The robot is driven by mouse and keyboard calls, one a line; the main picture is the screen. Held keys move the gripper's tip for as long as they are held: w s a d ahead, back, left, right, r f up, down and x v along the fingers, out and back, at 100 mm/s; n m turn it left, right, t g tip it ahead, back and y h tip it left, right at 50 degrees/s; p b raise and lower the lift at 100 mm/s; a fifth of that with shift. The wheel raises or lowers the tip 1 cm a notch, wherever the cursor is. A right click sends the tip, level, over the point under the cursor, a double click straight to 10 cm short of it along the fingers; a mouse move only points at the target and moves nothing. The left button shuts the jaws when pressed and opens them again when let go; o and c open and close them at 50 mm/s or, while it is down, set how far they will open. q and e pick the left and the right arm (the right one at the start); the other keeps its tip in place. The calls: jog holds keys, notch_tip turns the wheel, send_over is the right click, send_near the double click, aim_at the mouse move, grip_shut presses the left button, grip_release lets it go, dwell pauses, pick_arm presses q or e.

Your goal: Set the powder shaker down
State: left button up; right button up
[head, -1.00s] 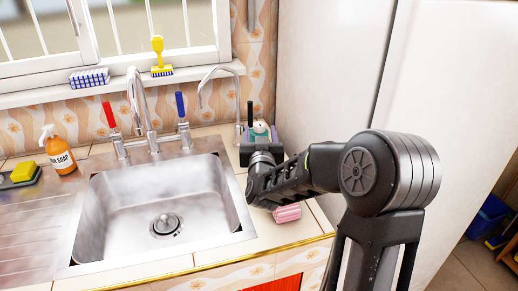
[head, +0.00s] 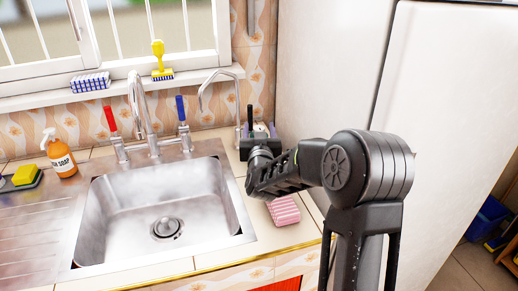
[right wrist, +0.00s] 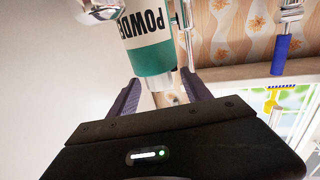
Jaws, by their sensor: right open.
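The powder shaker (right wrist: 150,45), white with a teal band and black lettering, appears inverted in the right wrist view. It is just beyond the fingertips, its near end at the mouth of the fingers. My right gripper (right wrist: 160,88) is open, one purple finger on each side of that end. In the head view the right gripper (head: 260,131) is over the counter's back right corner, right of the sink, and its wrist mostly hides the shaker. I cannot tell there whether the shaker rests on the counter. My left gripper is not in view.
The steel sink (head: 165,212) lies left of my right arm. A pink striped sponge (head: 284,211) is on the counter (head: 262,230) below the arm. A thin curved tap (head: 203,92) stands close behind the gripper. A white cabinet or fridge (head: 440,100) bounds the right side.

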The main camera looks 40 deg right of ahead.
jog(key=x, duration=0.4)
jog(key=shift+p, duration=0.35)
jog(key=shift+c, duration=0.3)
grip_shut()
dwell(1.0)
